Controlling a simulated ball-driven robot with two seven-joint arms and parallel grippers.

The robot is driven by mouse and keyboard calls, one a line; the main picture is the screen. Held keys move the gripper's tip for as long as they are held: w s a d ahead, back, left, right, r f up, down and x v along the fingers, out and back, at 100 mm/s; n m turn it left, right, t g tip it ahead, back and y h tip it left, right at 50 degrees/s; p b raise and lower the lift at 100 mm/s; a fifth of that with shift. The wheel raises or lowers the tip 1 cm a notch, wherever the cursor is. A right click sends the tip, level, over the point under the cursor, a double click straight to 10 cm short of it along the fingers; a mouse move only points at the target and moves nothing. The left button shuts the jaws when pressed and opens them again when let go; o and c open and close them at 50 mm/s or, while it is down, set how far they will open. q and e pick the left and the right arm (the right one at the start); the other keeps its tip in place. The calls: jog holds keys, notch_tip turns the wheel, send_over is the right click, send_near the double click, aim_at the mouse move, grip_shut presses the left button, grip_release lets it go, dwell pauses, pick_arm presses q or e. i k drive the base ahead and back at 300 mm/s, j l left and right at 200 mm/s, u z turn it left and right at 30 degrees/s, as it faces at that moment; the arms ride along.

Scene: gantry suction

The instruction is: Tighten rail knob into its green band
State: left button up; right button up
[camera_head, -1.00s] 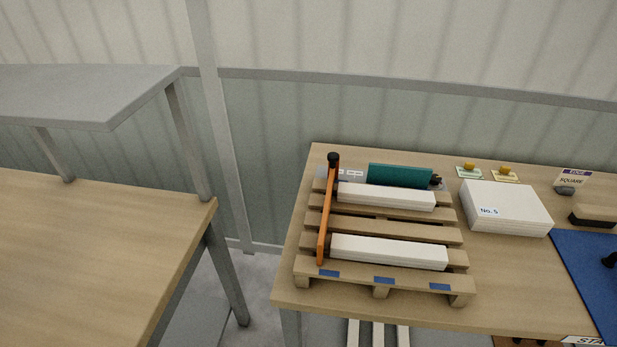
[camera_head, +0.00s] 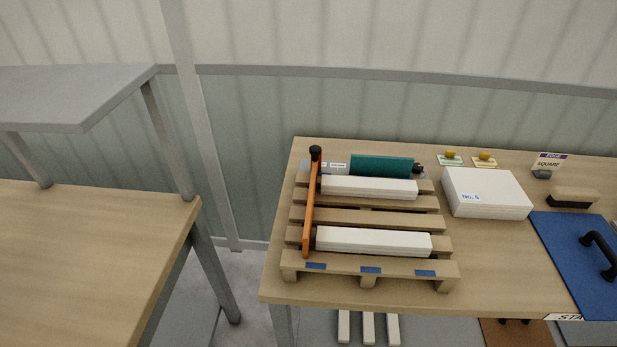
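An orange rail (camera_head: 309,205) with a black knob (camera_head: 315,152) at its far end lies along the left side of a small wooden pallet (camera_head: 370,218). Two white bars (camera_head: 372,241) lie across the pallet, their left ends by the rail. A teal block (camera_head: 382,166) sits behind the pallet, with a small black part at its right end. I cannot make out a green band on the rail at this size. Neither of my grippers is in view.
The pallet stands on a wooden table (camera_head: 476,263). To its right are a white stack marked No. 5 (camera_head: 486,192), two yellow knobs on cards, a brush (camera_head: 572,196) and a blue board with a black handle (camera_head: 583,255). A gap separates another table (camera_head: 84,255) at left.

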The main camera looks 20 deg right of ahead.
aim_at(418, 168)
jog(key=z, duration=1.3)
